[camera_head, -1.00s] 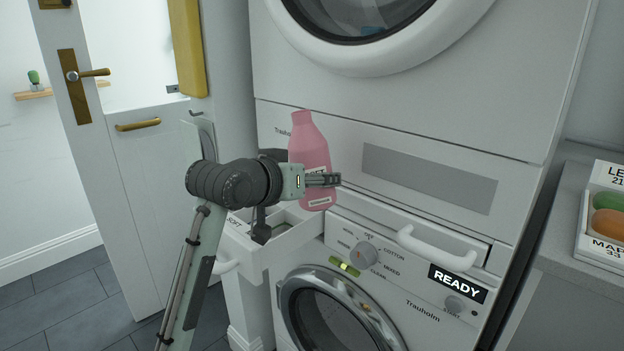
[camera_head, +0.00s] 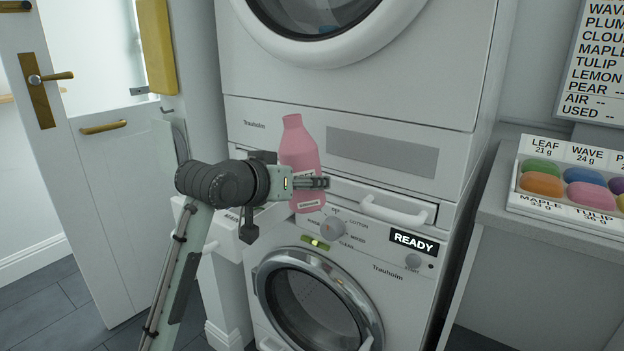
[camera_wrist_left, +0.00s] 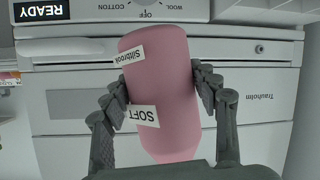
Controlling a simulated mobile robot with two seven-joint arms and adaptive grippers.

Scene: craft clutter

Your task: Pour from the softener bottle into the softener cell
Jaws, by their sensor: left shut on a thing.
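The pink softener bottle (camera_head: 299,148) stands nearly upright, neck at the top, in front of the washer's upper panel. My left gripper (camera_head: 318,183) is shut on its lower body. In the left wrist view the bottle (camera_wrist_left: 170,95) sits between both fingers (camera_wrist_left: 165,98), with its "SOFT" label showing; that picture is upside down. The pulled-out detergent drawer (camera_head: 226,233) is at lower left, with a "MAIN" label on its rim. The softener cell cannot be made out; my gripper, arm and the bottle cover much of the drawer. My right gripper is out of view.
The washer's knob (camera_head: 333,228) and "READY" display (camera_head: 413,242) are right of the drawer. A white handle (camera_head: 395,212) juts out above them. A dryer (camera_head: 350,85) is stacked on top. A counter at right holds a tray of coloured pieces (camera_head: 513,199).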

